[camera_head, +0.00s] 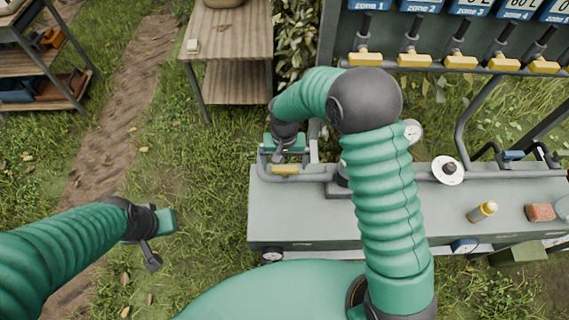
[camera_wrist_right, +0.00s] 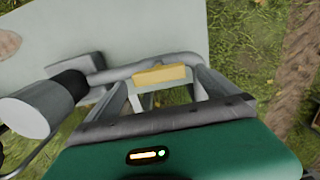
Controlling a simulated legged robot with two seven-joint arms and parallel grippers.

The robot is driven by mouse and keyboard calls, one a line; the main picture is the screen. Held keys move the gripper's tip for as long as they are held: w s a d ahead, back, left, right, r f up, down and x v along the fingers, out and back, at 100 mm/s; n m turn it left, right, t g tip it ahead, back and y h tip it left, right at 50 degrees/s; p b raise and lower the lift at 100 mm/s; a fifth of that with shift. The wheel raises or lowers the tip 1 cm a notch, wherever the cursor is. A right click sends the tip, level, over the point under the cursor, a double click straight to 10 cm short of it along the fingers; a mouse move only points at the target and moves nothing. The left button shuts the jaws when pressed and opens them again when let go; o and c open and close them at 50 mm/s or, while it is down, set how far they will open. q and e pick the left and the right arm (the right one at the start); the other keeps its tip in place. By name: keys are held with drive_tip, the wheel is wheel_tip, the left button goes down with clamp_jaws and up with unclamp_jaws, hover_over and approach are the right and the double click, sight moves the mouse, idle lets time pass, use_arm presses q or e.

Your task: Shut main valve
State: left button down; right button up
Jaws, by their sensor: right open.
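The main valve looks to be the yellow lever (camera_head: 285,169) on the grey pipe at the left end of the grey bench. It lies along the pipe and also shows in the right wrist view (camera_wrist_right: 160,74). My right gripper (camera_head: 287,158) is over this end of the bench, with its fingers open. In the right wrist view the fingers (camera_wrist_right: 163,92) stand apart, one towards each end of the lever, and do not close on it. Whether they touch the pipe is unclear. My left gripper (camera_head: 152,240) hangs over grass at the lower left; its finger opening cannot be made out.
A panel with several yellow zone valves (camera_head: 461,62) stands behind the bench (camera_head: 300,215). A pressure gauge (camera_head: 413,130), a yellow-capped bottle (camera_head: 482,211) and a brick-like block (camera_head: 540,212) are farther right. A wooden table (camera_head: 232,30) stands at the back left.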

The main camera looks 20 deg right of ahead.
drive_tip(key=shift+s+a+f, duration=0.1)
drive_tip(key=shift+s+f, duration=0.05)
drive_tip(key=shift+f, duration=0.65)
drive_tip(key=shift+d, duration=0.2)
drive_tip(key=c, duration=1.4)
drive_tip(key=shift+o, duration=0.2)
